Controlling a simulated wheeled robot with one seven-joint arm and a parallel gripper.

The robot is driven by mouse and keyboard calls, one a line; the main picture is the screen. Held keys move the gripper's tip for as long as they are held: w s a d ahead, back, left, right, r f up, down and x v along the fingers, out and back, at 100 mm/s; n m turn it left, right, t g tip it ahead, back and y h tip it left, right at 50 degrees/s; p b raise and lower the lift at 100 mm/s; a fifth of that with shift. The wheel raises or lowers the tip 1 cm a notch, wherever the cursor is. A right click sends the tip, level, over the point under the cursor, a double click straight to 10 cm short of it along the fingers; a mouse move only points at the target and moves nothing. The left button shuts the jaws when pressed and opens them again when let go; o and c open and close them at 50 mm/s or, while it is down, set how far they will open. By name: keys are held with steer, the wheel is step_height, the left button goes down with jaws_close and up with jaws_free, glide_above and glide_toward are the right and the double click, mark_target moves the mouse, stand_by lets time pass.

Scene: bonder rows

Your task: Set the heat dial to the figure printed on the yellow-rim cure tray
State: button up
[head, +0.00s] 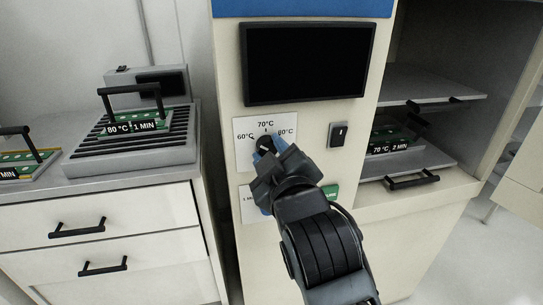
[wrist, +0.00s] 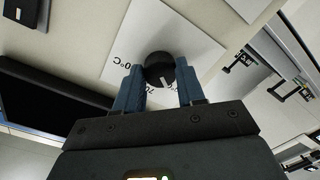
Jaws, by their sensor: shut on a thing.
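The heat dial (head: 266,150) is a round black knob on a white card marked 60°C, 70°C and 80°C. My gripper (head: 264,154) is at it and covers part of it. In the wrist view the dial (wrist: 160,70) sits between my blue fingers (wrist: 159,88), which are shut on it. Its white pointer line faces down toward my gripper's body; I cannot tell exactly which figure it meets. A tray reading 80°C 1 MIN (head: 135,126) lies on the ribbed plate. A tray (head: 395,148) reading 70°C 2 MIN is in the cabinet.
Another tray (head: 28,163), cut off at the left edge, shows only "MIN". A lower dial card (head: 247,205) is mostly behind my gripper. A black switch (head: 338,134) is right of the dial, and a dark screen (head: 306,62) is above.

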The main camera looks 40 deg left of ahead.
steer(key=shift+n, duration=0.6)
steer(key=o, duration=1)
steer(key=shift+o, duration=0.2)
steer(key=v, duration=0.7)
steer(key=shift+s+d+b, duration=0.3)
steer(key=shift+b, duration=0.15)
